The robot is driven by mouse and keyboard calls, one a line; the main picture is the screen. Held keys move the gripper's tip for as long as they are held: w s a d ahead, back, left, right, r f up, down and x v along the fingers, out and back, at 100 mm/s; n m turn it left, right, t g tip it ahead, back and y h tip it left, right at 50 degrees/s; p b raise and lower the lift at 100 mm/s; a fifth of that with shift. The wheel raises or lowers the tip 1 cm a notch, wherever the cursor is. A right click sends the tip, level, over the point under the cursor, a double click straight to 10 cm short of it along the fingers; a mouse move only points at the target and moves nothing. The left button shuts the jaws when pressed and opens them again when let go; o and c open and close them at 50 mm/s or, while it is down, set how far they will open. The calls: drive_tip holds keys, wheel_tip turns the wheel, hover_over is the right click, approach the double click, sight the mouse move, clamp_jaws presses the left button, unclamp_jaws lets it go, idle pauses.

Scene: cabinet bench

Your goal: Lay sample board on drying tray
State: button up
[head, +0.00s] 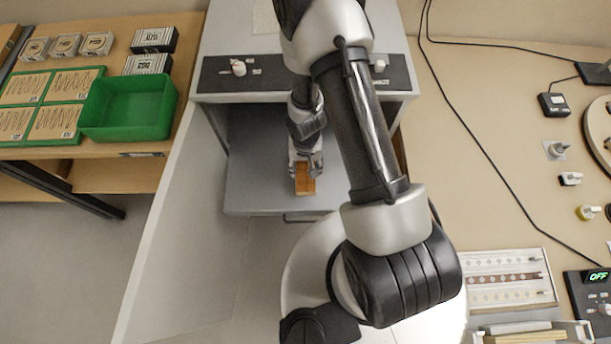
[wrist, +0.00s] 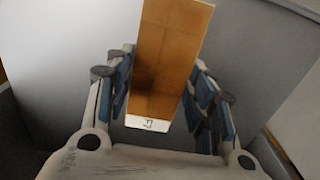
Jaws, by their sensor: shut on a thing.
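The sample board is an orange-brown strip with a white marked end label. It shows in the head view (head: 305,185) and large in the wrist view (wrist: 168,60). My gripper (head: 306,172) is shut on it, with blue-padded fingers (wrist: 165,88) on either side. A flat grey surface, which seems to be the drying tray (head: 252,190), lies in the open cabinet below the board. Its front edge has a handle. I cannot tell whether the board touches the tray. My arm hides part of the tray's right side.
The cabinet (head: 222,82) has a knobbed front panel, and its white door (head: 165,245) stands open at left. A green bin (head: 128,122) and boxes fill the left bench. A sample rack (head: 500,253), a cable and small parts are on the right bench.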

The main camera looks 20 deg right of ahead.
sight(305, 169)
drive_tip(key=shift+f+b, duration=2.05)
drive_tip(key=shift+f, duration=0.15)
drive_tip(key=shift+f, duration=0.1)
drive_tip(key=shift+f, duration=0.15)
drive_tip(key=o, duration=1.2)
drive_tip(key=shift+c, duration=0.2)
